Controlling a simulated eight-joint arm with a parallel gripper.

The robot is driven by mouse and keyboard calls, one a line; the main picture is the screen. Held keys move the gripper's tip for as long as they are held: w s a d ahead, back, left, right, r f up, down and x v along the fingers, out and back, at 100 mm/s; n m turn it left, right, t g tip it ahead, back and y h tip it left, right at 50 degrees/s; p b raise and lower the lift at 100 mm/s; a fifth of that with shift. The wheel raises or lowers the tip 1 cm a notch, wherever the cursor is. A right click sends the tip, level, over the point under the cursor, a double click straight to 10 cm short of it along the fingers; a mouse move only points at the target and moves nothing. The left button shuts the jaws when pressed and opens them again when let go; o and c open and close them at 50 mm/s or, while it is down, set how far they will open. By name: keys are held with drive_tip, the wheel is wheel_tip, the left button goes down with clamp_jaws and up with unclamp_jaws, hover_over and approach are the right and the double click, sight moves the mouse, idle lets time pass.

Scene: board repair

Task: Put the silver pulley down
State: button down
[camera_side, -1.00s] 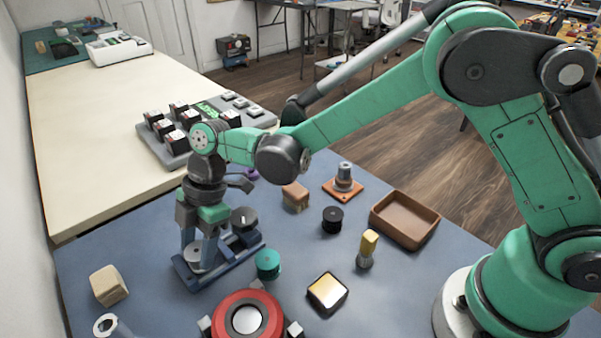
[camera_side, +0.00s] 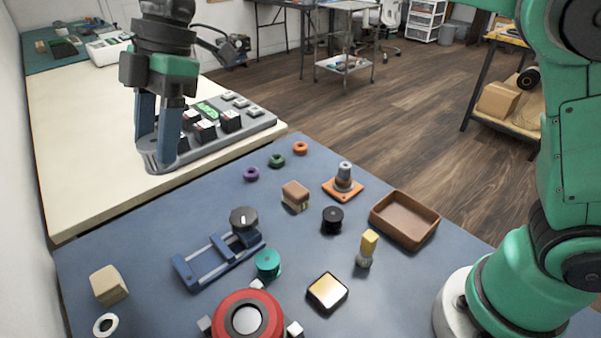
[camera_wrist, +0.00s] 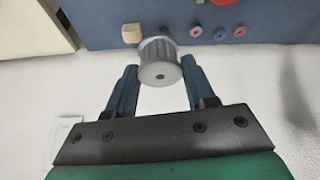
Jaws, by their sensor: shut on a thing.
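My gripper (camera_side: 158,148) is raised at the left in the side view, with its fingers pointing down. It is shut on the silver pulley (camera_side: 152,163), a toothed grey cylinder held at the fingertips. The pulley also shows in the wrist view (camera_wrist: 160,66), between the two blue fingers. In the side view it appears in front of the cream table; it looks held up in the air. The blue rail fixture (camera_side: 200,268) on the blue mat is apart from the gripper and has no silver pulley on it.
On the blue mat (camera_side: 150,250) stand a teal spool (camera_side: 267,263), a red round device (camera_side: 248,313), a wooden block (camera_side: 109,285), a white ring (camera_side: 105,325) and a brown tray (camera_side: 405,219). A grey board with dark modules (camera_side: 225,125) lies behind on the cream table (camera_side: 70,140).

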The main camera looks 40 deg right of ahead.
drive_tip(key=shift+r, duration=0.15)
idle(0.3)
drive_tip(key=s+d+r, duration=0.1)
drive_tip(key=s+d, duration=0.2)
drive_tip(key=d, duration=1.7)
drive_tip(key=s+d+f, duration=0.2)
drive_tip(key=s+d, duration=0.9)
drive_tip(key=s, duration=0.2)
wheel_tip(320, 180, down, 19)
drive_tip(key=shift+a+f, duration=0.1)
drive_tip(key=shift+f, duration=0.05)
